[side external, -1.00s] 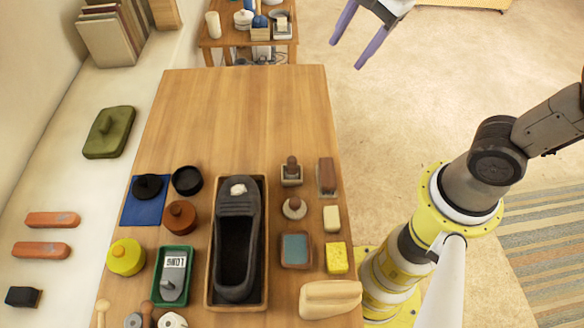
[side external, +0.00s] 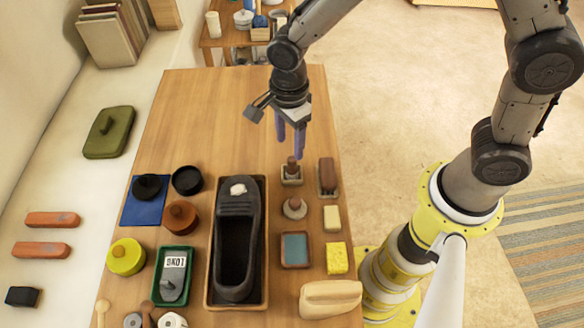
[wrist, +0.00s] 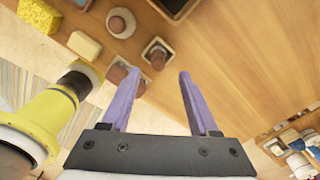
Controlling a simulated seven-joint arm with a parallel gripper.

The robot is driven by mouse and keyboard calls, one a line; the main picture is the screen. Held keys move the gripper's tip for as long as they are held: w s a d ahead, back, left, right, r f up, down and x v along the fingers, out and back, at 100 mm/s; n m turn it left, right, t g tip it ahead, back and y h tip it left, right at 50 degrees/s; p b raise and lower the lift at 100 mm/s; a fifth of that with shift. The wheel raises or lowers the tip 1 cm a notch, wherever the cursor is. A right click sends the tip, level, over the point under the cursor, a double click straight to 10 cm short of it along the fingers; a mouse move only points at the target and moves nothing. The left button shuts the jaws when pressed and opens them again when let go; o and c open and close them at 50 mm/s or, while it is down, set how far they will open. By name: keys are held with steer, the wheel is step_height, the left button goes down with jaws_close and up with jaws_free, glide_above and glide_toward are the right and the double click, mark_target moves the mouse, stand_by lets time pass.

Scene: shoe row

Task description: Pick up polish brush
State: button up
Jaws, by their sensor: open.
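Which item is the polish brush, I cannot tell for certain. A small square-based brush with an upright brown knob (side external: 291,172) stands on the table, right of the shoe tray. A round-based one with a knob (side external: 294,208) stands just in front of it. A brown oblong brush (side external: 327,176) lies to the right. My gripper (side external: 290,148), with purple fingers, is open and empty above the table, just behind the square-based brush. In the wrist view the square-based brush (wrist: 157,54) shows just beyond the fingertips, between them. The left finger partly hides the oblong brush (wrist: 118,73).
A dark shoe (side external: 236,245) sits in a wooden tray (side external: 209,285). A cream block (side external: 332,218), a yellow sponge (side external: 337,258) and a blue-topped tin (side external: 295,249) stand close by. The table (side external: 205,115) behind the items is clear.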

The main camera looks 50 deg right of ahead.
mark_target(292, 159)
steer(key=shift+s+d+f, duration=0.1)
steer(key=shift+f, duration=1.6)
steer(key=shift+s+d+f, duration=0.1)
steer(key=shift+f, duration=1.6)
steer(key=shift+c, duration=0.3)
jaws_close()
